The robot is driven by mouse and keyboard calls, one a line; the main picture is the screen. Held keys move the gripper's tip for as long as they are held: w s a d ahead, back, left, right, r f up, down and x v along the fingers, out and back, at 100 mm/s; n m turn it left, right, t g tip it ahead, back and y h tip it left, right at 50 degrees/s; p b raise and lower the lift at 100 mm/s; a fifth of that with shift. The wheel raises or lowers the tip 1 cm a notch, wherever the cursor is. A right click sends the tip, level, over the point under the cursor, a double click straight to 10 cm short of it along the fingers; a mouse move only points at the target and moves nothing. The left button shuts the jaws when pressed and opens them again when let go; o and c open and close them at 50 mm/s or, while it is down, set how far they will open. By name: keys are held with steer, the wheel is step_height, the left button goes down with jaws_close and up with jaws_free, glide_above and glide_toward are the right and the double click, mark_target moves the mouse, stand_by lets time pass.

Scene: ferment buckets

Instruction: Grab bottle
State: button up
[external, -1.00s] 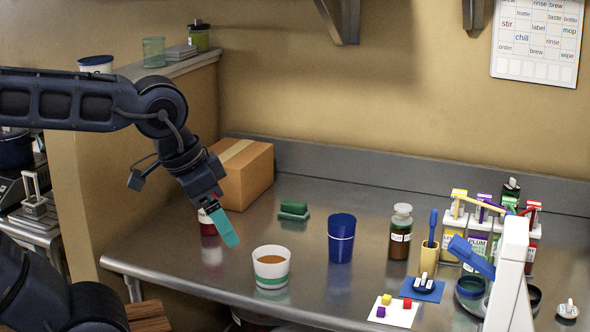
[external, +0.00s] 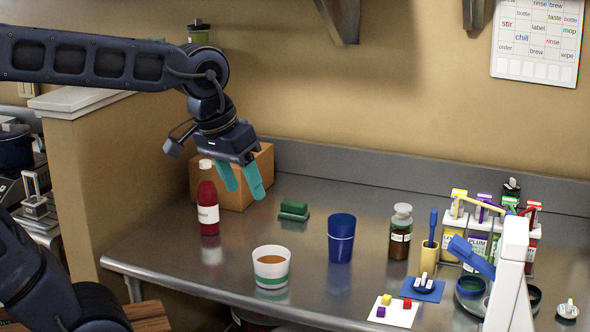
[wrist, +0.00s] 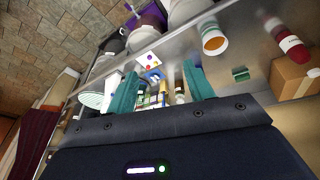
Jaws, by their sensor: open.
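A red bottle (external: 208,212) with a white cap and label stands upright at the left of the steel counter; it shows tilted at the upper right of the wrist view (wrist: 290,44). A brown bottle (external: 400,238) with a pale stopper and white label stands right of the blue cup. My gripper (external: 244,186) is open and empty, its two teal fingers pointing down in front of the cardboard box. It appears up and right of the red bottle, apart from it. The fingers also show in the wrist view (wrist: 160,88), with nothing held between them.
The cardboard box (external: 262,168) is behind the gripper. A green sponge (external: 293,210), a white cup (external: 270,268) with brown contents and a blue cup (external: 341,240) stand on the counter (external: 180,280). A bottle rack and small tools crowd the right side.

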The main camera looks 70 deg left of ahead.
steer(key=w+a+r+n+g, duration=0.1)
steer(key=w+a+r+n, duration=0.1)
steer(key=w+a+n, duration=0.65)
steer(key=n+g, duration=0.3)
steer(key=n, duration=1.2)
glide_above(205, 161)
step_height(205, 161, down, 9)
steer(key=shift+s+r, duration=0.1)
steer(key=shift+f, duration=5.4)
jaws_close()
